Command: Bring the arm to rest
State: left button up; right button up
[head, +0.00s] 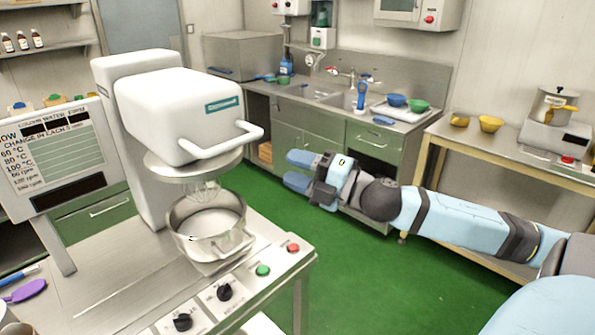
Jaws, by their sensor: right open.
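My right arm (455,217) reaches in from the right, stretched out nearly level over the green floor. Its gripper (293,170) is open and empty, with two blue fingers pointing left. It is in mid-air, to the right of the mixer's steel bowl (213,246) and apart from it. The white mixer (165,105) stands at the left with its whisk (203,192) down over the bowl. My left gripper is not in view.
The mixer table has black knobs, a green button (263,270) and a red button (293,248). Behind are a green sink cabinet (311,133) and, right, a table with yellow bowls (490,123) and a pot (553,106). A sign (60,155) stands left. Open green floor (345,280) lies below my arm.

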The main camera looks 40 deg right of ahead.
jog(key=shift+f, duration=0.1)
dwell(0.5)
jog(key=s+a+f+m+g+h+p, duration=0.1)
jog(key=s+f+m+h, duration=0.15)
jog(key=f+m, duration=0.75)
jog(key=s+a+f+m+g+h+p, duration=0.15)
jog(key=f+m+h, duration=0.25)
jog(key=f, duration=1.2)
jog(key=s+a+f+m+g+p, duration=0.1)
jog(key=s+a+f+m+g, duration=0.3)
jog(key=s+a+f+m, duration=0.3)
jog(key=s+a+f, duration=0.4)
jog(key=a+f, duration=0.3)
jog(key=a, duration=0.1)
jog(key=shift+s+f+y, duration=0.15)
jog(key=shift+s+y, duration=0.2)
jog(key=shift+s, duration=0.05)
jog(key=shift+d, duration=0.1)
